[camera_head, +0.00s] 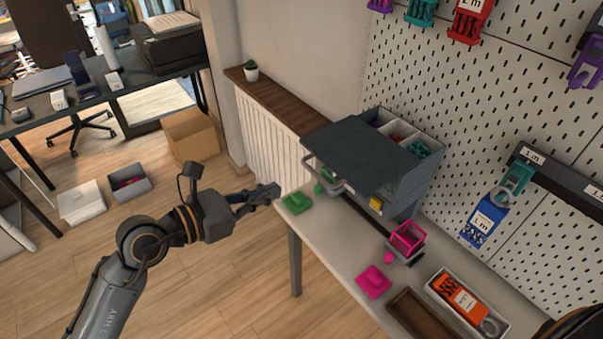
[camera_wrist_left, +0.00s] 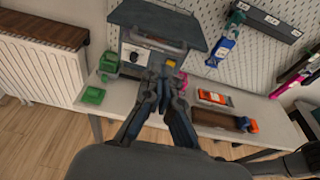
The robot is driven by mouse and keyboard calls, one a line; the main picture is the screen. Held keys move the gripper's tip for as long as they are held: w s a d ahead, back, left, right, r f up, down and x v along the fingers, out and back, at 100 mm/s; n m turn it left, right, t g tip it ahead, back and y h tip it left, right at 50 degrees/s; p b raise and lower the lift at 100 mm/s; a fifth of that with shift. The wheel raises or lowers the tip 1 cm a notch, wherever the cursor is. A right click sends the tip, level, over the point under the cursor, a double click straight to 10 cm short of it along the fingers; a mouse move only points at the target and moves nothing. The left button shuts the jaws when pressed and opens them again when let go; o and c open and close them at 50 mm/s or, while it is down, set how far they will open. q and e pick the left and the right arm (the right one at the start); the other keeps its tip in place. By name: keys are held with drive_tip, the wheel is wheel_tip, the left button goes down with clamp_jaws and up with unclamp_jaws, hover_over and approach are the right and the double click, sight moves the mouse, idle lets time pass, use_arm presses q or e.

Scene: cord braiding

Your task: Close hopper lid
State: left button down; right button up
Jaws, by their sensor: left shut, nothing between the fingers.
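The hopper (camera_head: 410,190) is a grey box on the far part of the worktop, by the pegboard. Its dark grey lid (camera_head: 362,148) lies tilted toward the front-left, and the compartments behind it are uncovered, with purple, orange and teal pieces in them. In the left wrist view the lid (camera_wrist_left: 158,22) overhangs the front of the hopper (camera_wrist_left: 140,57). My left gripper (camera_head: 275,191) is shut and empty, at the worktop's left edge near a green piece, apart from the lid. It also shows in the left wrist view (camera_wrist_left: 167,78). My right gripper is not visible.
The worktop (camera_head: 335,235) carries a green block (camera_head: 296,203), a pink block (camera_head: 373,281), a pink open frame (camera_head: 407,237), a white tray with an orange piece (camera_head: 465,303) and a brown tray (camera_head: 425,318). A pegboard wall stands behind.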

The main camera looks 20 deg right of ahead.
sight(315, 175)
use_arm(q)
drive_tip(key=p+x, duration=0.2)
drive_tip(key=x, duration=0.5)
drive_tip(key=shift+w+d, duration=0.15)
drive_tip(key=shift+d, duration=0.25)
drive_tip(key=shift+w+d+f, duration=0.15)
drive_tip(key=shift+d+f, duration=0.05)
drive_tip(key=shift+d, duration=0.3)
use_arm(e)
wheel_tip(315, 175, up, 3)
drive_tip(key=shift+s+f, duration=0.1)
use_arm(q)
drive_tip(key=shift+d, duration=0.1)
